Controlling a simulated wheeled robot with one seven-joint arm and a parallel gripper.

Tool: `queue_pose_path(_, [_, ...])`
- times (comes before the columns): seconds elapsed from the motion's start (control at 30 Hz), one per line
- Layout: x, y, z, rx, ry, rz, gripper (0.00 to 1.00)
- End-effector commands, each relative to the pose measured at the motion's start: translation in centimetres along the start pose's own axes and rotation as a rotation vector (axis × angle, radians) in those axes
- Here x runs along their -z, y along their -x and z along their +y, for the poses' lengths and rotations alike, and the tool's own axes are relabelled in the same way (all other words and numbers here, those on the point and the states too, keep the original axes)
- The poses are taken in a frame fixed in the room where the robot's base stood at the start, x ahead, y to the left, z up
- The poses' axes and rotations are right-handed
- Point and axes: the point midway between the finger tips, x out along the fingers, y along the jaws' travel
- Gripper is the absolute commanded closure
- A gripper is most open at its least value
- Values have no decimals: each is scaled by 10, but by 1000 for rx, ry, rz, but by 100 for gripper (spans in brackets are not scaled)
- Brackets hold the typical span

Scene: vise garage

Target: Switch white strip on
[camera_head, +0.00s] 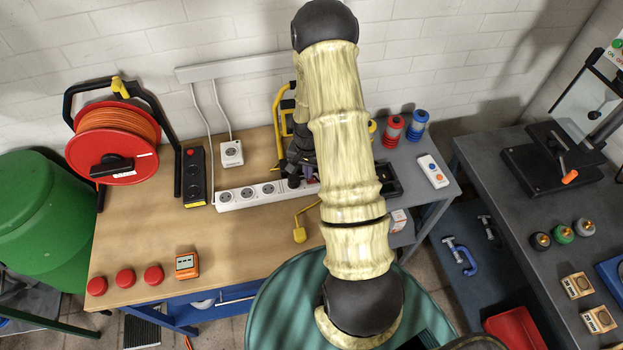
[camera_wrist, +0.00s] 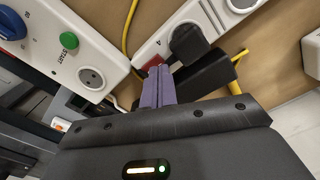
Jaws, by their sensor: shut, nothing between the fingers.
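The white strip (camera_head: 250,192) lies on the wooden bench top, with a row of sockets. My arm hides its right end in the head view. In the wrist view the strip (camera_wrist: 150,48) runs up to the right. A black plug (camera_wrist: 188,42) sits in a socket near its end, marked 4. My gripper (camera_wrist: 158,70) is shut and empty, its purple fingers together over the end of the strip, beside the plug. It also shows in the head view (camera_head: 308,177), partly behind my arm.
A white box (camera_wrist: 70,45) with a green START button, a blue knob and a socket stands left of the fingers in the wrist view. A yellow cable (camera_wrist: 128,25) runs between. A black strip (camera_head: 194,178) and a red cable reel (camera_head: 112,140) stand left on the bench.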

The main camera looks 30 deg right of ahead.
Motion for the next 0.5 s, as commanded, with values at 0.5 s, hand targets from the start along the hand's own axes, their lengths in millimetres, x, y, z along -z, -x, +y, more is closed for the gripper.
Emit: queue_pose_path(0.5, [0, -5, 0, 0, 0, 0, 100])
